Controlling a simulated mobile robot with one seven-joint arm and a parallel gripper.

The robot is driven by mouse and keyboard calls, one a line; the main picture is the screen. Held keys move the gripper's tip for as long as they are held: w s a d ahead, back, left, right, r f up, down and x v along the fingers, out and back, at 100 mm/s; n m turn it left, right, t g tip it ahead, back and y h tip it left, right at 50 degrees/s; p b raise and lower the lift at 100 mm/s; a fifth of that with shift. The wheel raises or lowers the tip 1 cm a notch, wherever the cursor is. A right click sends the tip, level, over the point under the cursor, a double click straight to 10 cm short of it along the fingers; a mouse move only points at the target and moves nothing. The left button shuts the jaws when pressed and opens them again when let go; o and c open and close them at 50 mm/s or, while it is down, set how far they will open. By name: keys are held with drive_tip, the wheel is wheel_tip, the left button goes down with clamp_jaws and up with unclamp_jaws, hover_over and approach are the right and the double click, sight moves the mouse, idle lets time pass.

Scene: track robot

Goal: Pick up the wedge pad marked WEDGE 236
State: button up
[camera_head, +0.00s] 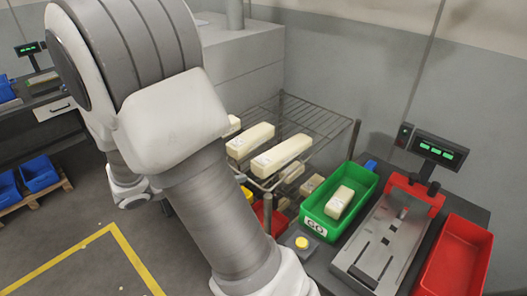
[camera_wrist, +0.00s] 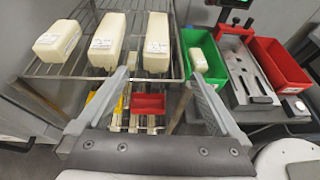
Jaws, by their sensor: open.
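Three cream blocks with small white labels lie on a wire rack (camera_wrist: 92,74): a left one (camera_wrist: 58,40), a middle one (camera_wrist: 107,36) and a right one (camera_wrist: 157,42). The head view also shows blocks on the rack, among them a long one (camera_head: 282,156) and a shorter one (camera_head: 250,140). Another block (camera_head: 340,201) lies inside the green GO bin (camera_head: 312,222). The label print is too small to read, so I cannot tell which is WEDGE 236. My gripper (camera_wrist: 158,75) is open and empty, its fingers in front of the rack's near edge. My arm hides part of the rack in the head view.
Right of the green bin stand a metal fixture (camera_head: 382,240) with red parts and a red bin (camera_head: 462,258). A green-lit display (camera_head: 437,150) stands behind. Below the rack are a red tray (camera_wrist: 148,104) and a yellow item (camera_wrist: 103,102). Grey walls close the back.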

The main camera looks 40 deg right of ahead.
approach(265, 159)
drive_tip(key=x, duration=0.6)
drive_tip(key=shift+f, duration=0.4)
drive_tip(key=shift+r+x, duration=0.2)
drive_tip(key=shift+x, duration=2.65)
drive_tip(key=shift+r, duration=0.1)
drive_tip(key=c, duration=1.4)
drive_tip(key=shift+r, duration=0.1)
